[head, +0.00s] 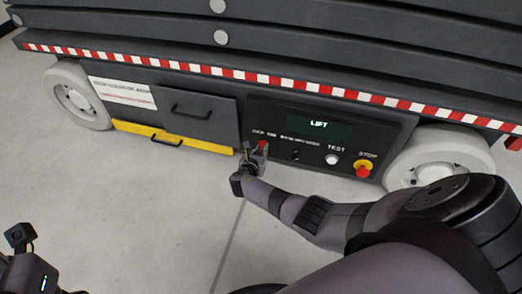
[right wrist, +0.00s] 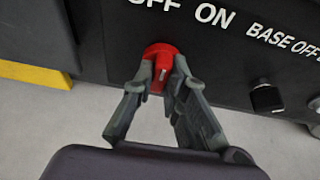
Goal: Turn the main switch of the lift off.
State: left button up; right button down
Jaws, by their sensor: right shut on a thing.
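The main switch is a red rotary knob (right wrist: 158,55) on the lift's black control panel (head: 318,160). It sits below the white OFF and ON labels in the right wrist view. A pale mark on the knob points roughly straight up or slightly right in that view. In the head view the red knob (head: 262,145) shows just beyond my right gripper (head: 255,153). My right gripper (right wrist: 160,77) is shut on the knob, one finger on each side. My left gripper (head: 20,236) shows only in part at the lower left, away from the lift; its fingers are unclear.
A grey drawer front (head: 185,107) and yellow bar (head: 170,136) are left. White wheels (head: 77,97) flank the base. The floor in front is clear.

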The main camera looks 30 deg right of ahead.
jog(key=shift+f, duration=0.1)
jog(key=c, duration=1.6)
grip_release()
jog(key=v, duration=1.2)
